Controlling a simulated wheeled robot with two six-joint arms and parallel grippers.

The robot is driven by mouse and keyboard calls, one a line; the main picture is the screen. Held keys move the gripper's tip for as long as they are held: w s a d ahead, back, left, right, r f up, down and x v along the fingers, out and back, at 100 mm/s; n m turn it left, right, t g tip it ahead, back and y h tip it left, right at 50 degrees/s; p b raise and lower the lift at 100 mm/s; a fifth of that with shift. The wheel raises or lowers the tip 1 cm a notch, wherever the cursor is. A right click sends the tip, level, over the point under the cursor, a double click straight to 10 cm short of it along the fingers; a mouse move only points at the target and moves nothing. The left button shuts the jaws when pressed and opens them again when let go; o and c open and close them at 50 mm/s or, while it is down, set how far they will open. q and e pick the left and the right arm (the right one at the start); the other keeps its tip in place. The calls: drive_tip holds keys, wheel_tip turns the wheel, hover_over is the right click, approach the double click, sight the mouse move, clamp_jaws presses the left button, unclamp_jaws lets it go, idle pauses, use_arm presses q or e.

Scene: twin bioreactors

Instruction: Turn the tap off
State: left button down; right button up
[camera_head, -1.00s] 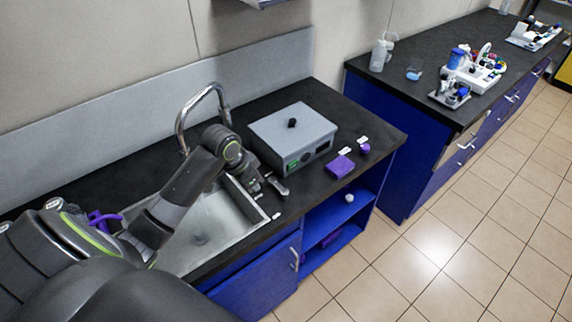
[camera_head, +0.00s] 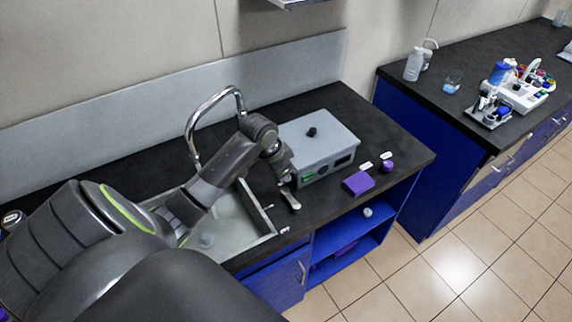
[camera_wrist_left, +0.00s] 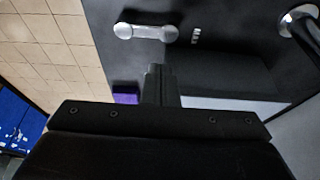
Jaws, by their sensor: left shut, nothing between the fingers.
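The tap's curved metal spout (camera_head: 215,105) rises at the back of the steel sink (camera_head: 262,222). A small metal lever (camera_head: 291,201) lies on the black counter to the right of the sink. The same lever (camera_wrist_left: 146,32) shows in the left wrist view, with the spout's base (camera_wrist_left: 303,20) at the top right. My left gripper (camera_head: 286,180) is shut and empty, just behind and above the lever in the head view. Its fingers (camera_wrist_left: 160,76) show apart from the lever in the wrist view. No water stream is visible. My right gripper is not in view.
A grey box (camera_head: 318,143) with a black knob stands close to the right of my left gripper. A purple block (camera_head: 358,183) and a purple knob (camera_head: 387,166) are farther right. An open blue shelf (camera_head: 350,232) is below. A second counter (camera_head: 440,105) stands across a gap.

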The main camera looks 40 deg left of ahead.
sight(291, 201)
use_arm(q)
drive_tip(key=p+x, duration=0.1)
drive_tip(key=x, duration=0.7)
idle(0.4)
